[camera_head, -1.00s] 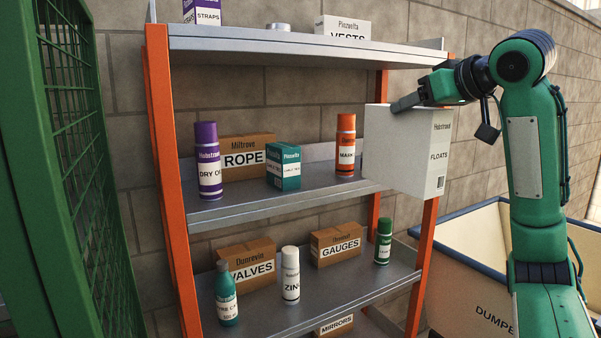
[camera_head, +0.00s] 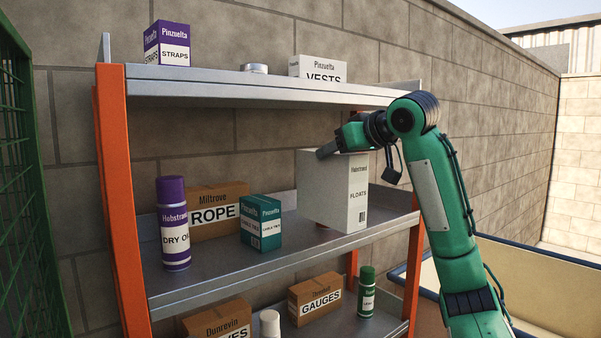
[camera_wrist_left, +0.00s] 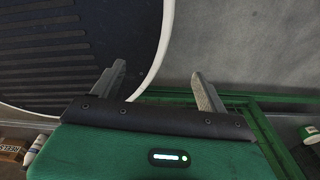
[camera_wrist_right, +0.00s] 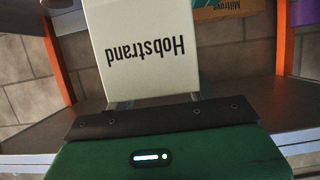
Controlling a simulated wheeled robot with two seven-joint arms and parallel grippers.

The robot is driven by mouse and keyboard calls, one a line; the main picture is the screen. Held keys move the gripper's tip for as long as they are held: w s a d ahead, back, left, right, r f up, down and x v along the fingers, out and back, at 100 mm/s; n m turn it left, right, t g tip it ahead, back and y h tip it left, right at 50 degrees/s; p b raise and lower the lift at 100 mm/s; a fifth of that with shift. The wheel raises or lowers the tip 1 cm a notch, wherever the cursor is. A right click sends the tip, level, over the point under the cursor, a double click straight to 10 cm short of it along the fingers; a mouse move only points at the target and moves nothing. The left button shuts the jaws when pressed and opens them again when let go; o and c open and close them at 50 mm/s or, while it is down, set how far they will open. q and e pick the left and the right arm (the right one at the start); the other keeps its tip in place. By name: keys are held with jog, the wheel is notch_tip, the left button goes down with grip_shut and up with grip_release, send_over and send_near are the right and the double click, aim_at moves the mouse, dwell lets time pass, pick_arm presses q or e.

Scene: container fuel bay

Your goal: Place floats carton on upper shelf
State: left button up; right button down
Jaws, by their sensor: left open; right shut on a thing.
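The upper shelf (camera_head: 215,86) is above and left of the carton. My left gripper (camera_wrist_left: 158,85) is open and empty, seen only in the left wrist view.
The upper shelf bears a straps box (camera_head: 167,44), a tin (camera_head: 254,69) and a vests box (camera_head: 318,68). The middle shelf holds a purple spray can (camera_head: 173,225), a rope box (camera_head: 213,212) and a teal box (camera_head: 261,222). Orange posts (camera_head: 122,210) flank the shelves.

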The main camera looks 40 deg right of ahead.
jog(key=w+p, duration=0.1)
jog(key=w, duration=0.2)
jog(key=w+p, duration=0.1)
jog(key=w, duration=0.2)
jog(key=w+d+p, duration=0.1)
jog(key=w, duration=0.3)
jog(key=shift+d+r, duration=0.1)
jog(key=shift+r, duration=0.1)
pick_arm(q)
notch_tip(320, 180, up, 7)
jog(key=p, duration=0.3)
jog(key=shift+w+f, duration=0.2)
jog(key=shift+w, duration=0.25)
pick_arm(e)
notch_tip(320, 180, down, 7)
jog(key=w, duration=0.2)
jog(key=shift+w, duration=0.3)
jog(key=shift+d+f, duration=0.1)
jog(key=shift+f, duration=0.15)
jog(key=c, duration=0.7)
grip_release()
pick_arm(q)
jog(key=shift+f, duration=0.1)
pick_arm(e)
jog(key=shift+o, duration=0.9)
